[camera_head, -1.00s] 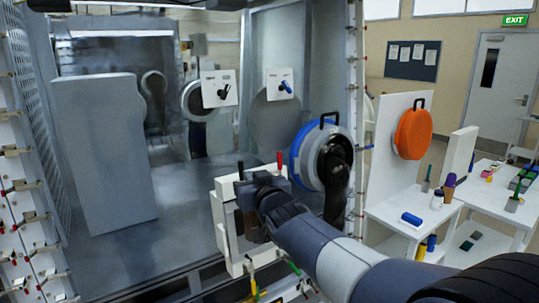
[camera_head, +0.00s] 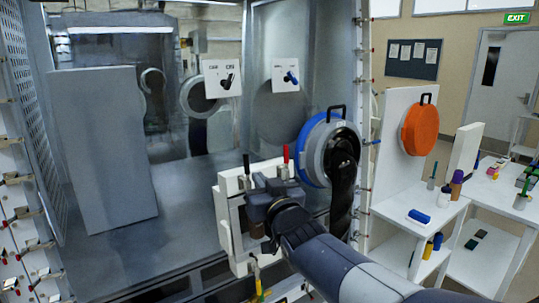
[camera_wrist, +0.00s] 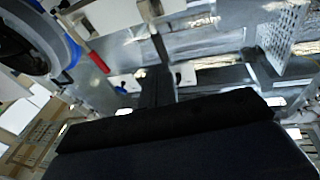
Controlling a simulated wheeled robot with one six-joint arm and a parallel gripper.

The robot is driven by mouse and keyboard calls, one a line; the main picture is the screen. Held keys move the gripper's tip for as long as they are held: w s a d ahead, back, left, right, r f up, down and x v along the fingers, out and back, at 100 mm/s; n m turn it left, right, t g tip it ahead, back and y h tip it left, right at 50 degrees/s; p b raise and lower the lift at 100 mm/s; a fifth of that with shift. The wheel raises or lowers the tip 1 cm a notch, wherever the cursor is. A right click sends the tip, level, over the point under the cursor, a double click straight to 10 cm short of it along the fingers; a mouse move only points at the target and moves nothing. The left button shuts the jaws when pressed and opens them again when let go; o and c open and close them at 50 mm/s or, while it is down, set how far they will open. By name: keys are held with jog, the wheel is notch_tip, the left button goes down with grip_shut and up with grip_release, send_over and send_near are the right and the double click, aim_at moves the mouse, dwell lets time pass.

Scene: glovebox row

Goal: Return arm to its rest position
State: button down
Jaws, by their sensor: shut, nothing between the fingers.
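My arm (camera_head: 345,262) reaches in from the lower right of the head view. My gripper (camera_head: 258,225) is at its far end, in front of a white panel box (camera_head: 232,212) with a red-handled lever (camera_head: 286,155) and a black-handled lever (camera_head: 246,163). The fingers are mostly hidden by the wrist in the head view, and they look closed and empty. In the wrist view, a dark part of my arm fills the bottom, and the red handle (camera_wrist: 99,62) shows at upper left.
A blue-rimmed round port (camera_head: 318,150) with a black glove (camera_head: 343,185) is right of the box. A grey upright panel (camera_head: 100,150) stands at left.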

jog(key=b+v, duration=0.1)
jog(key=v, duration=0.8)
jog(key=shift+b, duration=0.3)
jog(key=shift+s+f, duration=0.1)
jog(key=shift+f, duration=0.05)
